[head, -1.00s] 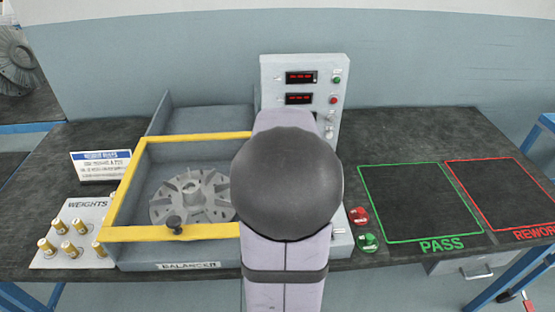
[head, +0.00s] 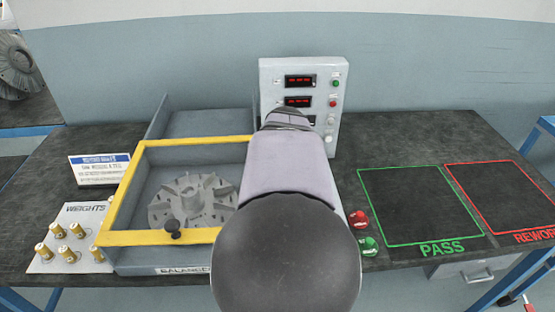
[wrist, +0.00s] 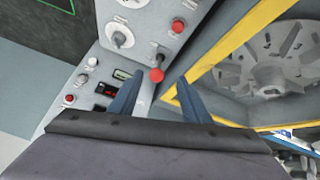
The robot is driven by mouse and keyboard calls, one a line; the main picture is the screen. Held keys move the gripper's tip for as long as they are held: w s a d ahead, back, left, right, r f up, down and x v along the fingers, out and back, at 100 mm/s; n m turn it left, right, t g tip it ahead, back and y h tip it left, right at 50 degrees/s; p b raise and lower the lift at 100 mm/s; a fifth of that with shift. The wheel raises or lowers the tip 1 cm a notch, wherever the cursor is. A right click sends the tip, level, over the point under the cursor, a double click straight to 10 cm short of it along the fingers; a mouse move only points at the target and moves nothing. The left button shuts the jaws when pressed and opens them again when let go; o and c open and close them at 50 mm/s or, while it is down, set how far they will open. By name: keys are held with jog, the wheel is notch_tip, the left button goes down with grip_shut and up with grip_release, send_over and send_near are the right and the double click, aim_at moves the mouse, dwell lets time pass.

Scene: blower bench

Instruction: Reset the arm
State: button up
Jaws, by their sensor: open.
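My gripper (wrist: 158,98) shows in the wrist view as two blue fingers spread apart, with nothing between them. A red-tipped knob (wrist: 157,75) on the grey control panel (wrist: 140,55) appears just beyond the fingertips; I cannot tell the gap. In the head view my arm (head: 288,165) reaches forward over the balancer, its far end in front of the upright panel (head: 334,75). My gripper itself is hidden there.
The balancer's yellow-framed cover (head: 122,200) lies over a grey rotor (head: 190,203) at left. Brass weights (head: 68,253) stand at front left. Red and green buttons (head: 369,246) sit right of my arm. The PASS (head: 420,205) and REWORK (head: 505,195) areas are empty.

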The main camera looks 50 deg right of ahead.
dwell(0.3)
jog(key=w+a+y, duration=0.1)
jog(key=a, duration=0.3)
jog(key=a+y+p, duration=0.1)
jog(key=a+y, duration=0.1)
jog(key=a, duration=0.2)
jog(key=w+a+g+y+p, duration=0.1)
jog(key=a, duration=0.3)
jog(key=shift+w+a+y, duration=0.3)
jog(key=shift+a, duration=0.1)
jog(key=s+a+r+g+y+p, duration=0.2)
jog(key=a+g+y+p, duration=0.15)
jog(key=a, duration=1.05)
jog(key=s+a+f+n+h+p, duration=0.3)
jog(key=s+a+f+n, duration=0.3)
jog(key=f, duration=0.4)
notch_tip(320, 180, down, 25)
jog(key=b, duration=2.5)
jog(key=shift+s+d+r+g, duration=0.15)
jog(key=shift+s+d+g, duration=0.15)
jog(key=shift+d+g, duration=0.15)
notch_tip(320, 180, up, 25)
jog(key=p, duration=2.4)
jog(key=shift+p, duration=0.4)
